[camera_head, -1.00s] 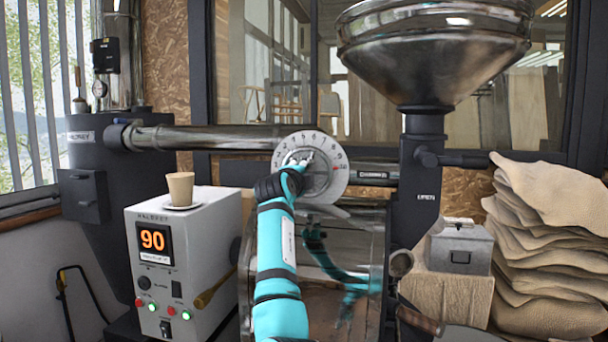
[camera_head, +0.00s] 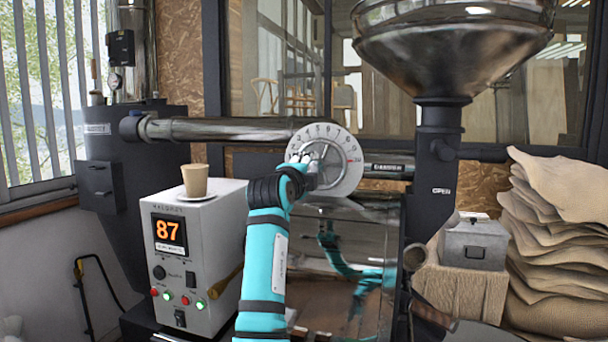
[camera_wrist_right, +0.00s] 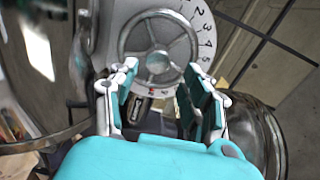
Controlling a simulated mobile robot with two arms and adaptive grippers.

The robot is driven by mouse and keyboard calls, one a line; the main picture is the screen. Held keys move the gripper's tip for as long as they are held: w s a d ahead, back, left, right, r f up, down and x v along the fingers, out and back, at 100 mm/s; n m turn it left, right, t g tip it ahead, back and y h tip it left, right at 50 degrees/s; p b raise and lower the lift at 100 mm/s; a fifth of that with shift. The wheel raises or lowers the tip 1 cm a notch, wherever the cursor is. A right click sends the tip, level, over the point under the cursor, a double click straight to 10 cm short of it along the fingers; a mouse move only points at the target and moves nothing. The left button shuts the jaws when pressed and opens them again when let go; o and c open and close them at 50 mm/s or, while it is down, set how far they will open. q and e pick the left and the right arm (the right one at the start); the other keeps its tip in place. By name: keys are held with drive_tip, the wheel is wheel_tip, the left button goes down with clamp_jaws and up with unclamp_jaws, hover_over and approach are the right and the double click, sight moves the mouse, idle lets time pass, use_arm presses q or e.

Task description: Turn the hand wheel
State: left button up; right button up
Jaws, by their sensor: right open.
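The hand wheel (camera_head: 328,160) is a small metal ring with spokes and a round hub. It sits on a pale round dial (camera_head: 350,176) with black numbers and a red mark, at the end of a horizontal pipe. My right gripper (camera_head: 300,166) is in front of the wheel's left side and hides part of it. In the right wrist view the hand wheel (camera_wrist_right: 158,58) lies just beyond my open fingers (camera_wrist_right: 162,88). The fingers are apart with nothing between them, and I see no clear contact. My left gripper is not in view.
A white control box (camera_head: 200,250) with an orange "87" display and a paper cup (camera_head: 195,180) on top stands left. A large metal funnel (camera_head: 450,50) hangs at upper right. A grey tin (camera_head: 473,244) and stacked sacks (camera_head: 560,240) are at the right.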

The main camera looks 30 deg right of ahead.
drive_tip(key=v, duration=0.3)
drive_tip(key=shift+f, duration=0.1)
idle(0.4)
